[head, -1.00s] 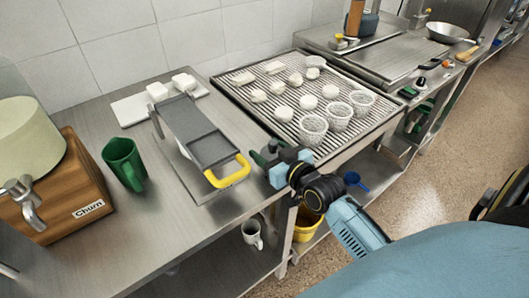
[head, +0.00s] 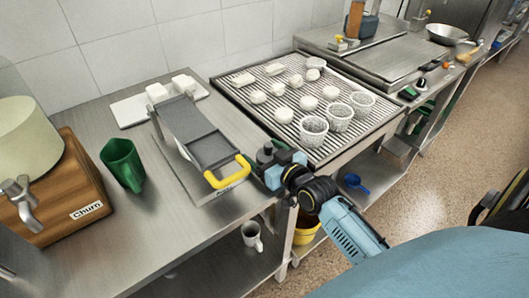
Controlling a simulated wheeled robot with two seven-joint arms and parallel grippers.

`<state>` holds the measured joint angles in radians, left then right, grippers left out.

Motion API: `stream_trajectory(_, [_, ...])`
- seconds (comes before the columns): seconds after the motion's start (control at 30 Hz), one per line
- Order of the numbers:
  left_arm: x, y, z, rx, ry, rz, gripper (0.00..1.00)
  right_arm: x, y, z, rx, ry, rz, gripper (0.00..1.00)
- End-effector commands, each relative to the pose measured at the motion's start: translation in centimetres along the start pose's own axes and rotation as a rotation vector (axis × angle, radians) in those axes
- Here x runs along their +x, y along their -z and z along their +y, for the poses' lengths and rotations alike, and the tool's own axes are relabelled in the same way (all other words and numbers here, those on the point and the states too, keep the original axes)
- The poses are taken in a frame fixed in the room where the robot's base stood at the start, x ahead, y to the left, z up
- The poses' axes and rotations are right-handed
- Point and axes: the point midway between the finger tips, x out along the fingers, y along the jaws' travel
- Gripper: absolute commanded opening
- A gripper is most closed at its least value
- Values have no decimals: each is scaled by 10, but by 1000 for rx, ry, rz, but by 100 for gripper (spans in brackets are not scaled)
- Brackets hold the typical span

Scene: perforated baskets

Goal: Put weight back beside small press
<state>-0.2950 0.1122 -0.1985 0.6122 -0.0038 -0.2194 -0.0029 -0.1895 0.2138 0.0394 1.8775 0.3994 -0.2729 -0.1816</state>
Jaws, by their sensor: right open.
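The small press (head: 205,140) is a grey slab with a yellow handle (head: 228,173), standing on the steel counter. My right gripper (head: 264,158) is open at the counter's right edge, just right of the yellow handle. A small dark grey piece with a knob, perhaps the weight (head: 266,150), shows at its fingertips beside the press. I cannot tell whether it touches the fingers, which are partly hidden. My left gripper is not in view.
White blocks on a board (head: 130,110) lie behind the press. A slatted drain table (head: 290,85) with white cheeses and perforated baskets (head: 313,130) is at right.

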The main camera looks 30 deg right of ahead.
Motion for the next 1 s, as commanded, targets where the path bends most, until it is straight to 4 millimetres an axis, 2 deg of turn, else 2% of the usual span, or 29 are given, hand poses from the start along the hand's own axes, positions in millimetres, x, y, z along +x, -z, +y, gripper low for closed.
stream_trajectory(0.17, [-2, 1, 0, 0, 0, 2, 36, -5, 2, 0, 0, 0, -3, 78])
stream_trajectory(0.27, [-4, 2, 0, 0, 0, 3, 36, -18, 2, 0, -1, 0, -3, 78])
stream_trajectory(0.7, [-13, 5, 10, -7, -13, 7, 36, -98, 2, 0, -1, 0, -4, 78])
stream_trajectory(0.83, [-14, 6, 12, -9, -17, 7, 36, -112, 2, 0, 0, 0, -2, 78])
stream_trajectory(1.0, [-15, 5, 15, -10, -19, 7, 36, -120, 3, 0, 0, 1, 0, 78])
